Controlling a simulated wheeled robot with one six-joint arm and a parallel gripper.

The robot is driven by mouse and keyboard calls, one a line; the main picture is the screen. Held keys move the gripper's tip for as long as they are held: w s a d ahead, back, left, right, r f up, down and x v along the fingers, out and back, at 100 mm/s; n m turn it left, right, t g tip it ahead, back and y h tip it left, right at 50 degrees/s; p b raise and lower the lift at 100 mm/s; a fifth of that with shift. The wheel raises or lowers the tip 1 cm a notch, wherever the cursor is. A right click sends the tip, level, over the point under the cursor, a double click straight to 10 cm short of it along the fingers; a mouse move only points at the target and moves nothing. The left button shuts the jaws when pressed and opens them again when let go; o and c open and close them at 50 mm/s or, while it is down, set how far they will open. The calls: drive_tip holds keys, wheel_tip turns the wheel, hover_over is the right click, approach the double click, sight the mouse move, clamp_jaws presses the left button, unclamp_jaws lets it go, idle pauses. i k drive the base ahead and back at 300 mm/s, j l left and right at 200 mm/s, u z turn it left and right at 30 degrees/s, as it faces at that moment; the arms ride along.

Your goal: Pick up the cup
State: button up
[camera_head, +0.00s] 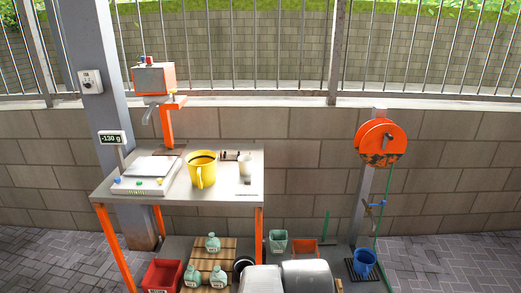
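A large yellow cup (201,177) with a handle at its front stands upright on the grey metal table (215,199). Its inside looks dark.
A scale (145,186) with a display reading about -130 g is left of the yellow cup. An orange machine (154,78) stands behind. Below are bottles (213,243), a red bin (162,276) and a blue bucket (364,262). An orange hose reel (381,139) stands right.

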sight(246, 166)
drive_tip(key=i+l+u, duration=0.55)
drive_tip(key=l, duration=0.3)
drive_tip(key=i+l+u, duration=0.4)
drive_tip(key=l, duration=0.3)
drive_tip(key=i+l+u, duration=0.2)
drive_tip(key=l, duration=0.2)
